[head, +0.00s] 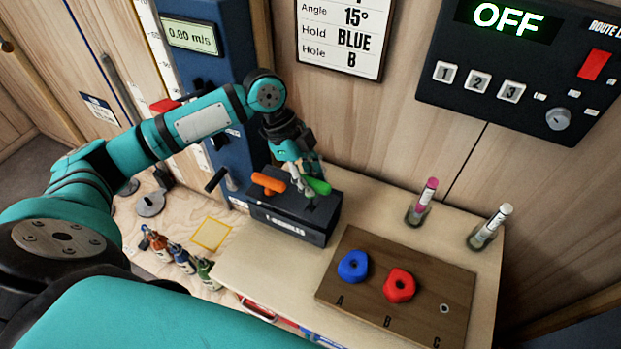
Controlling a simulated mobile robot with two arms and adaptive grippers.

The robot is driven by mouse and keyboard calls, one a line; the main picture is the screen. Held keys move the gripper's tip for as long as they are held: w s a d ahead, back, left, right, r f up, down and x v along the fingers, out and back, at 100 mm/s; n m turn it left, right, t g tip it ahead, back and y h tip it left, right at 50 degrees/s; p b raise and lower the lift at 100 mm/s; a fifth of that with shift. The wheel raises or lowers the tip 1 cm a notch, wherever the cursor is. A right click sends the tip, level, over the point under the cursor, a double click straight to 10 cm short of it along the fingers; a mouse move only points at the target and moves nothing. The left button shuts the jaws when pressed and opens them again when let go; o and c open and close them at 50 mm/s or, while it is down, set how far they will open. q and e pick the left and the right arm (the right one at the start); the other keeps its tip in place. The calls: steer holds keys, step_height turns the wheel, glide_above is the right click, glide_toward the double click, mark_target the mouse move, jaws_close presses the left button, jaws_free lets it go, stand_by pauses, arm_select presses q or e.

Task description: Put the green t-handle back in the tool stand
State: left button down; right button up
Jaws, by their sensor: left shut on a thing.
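The tool stand (290,222) is a dark block labelled T-HANDLES at the back left of the light table. An orange t-handle (268,183) stands in its left part. The green t-handle (318,186) is at the stand's right part, with its grip just above the top. My left gripper (306,189) reaches down from above and is shut on the green t-handle. The lower shaft is mostly hidden by the fingers, so I cannot tell how deep it sits in the stand. My right gripper is not in view.
A wooden board (450,285) with a blue hold (353,266) and a red hold (399,285) lies to the right. Pink (428,190) and white (500,215) markers stand in holders behind it. Several small bottles (182,258) stand left. A blue column (215,70) rises behind my left arm.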

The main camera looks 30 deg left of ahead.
arm_select(q)
step_height(320, 180, down, 3)
steer(key=shift+a+f+b, duration=0.1)
steer(key=shift+b, duration=1.15)
steer(key=shift+f, duration=0.55)
steer(key=shift+f+b, duration=0.4)
steer(key=shift+f, duration=0.2)
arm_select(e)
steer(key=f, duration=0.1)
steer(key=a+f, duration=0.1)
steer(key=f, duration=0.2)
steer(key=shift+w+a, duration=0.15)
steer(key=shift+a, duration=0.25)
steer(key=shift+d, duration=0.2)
arm_select(q)
steer(key=c, duration=1)
jaws_free()
steer(key=shift+c, duration=0.2)
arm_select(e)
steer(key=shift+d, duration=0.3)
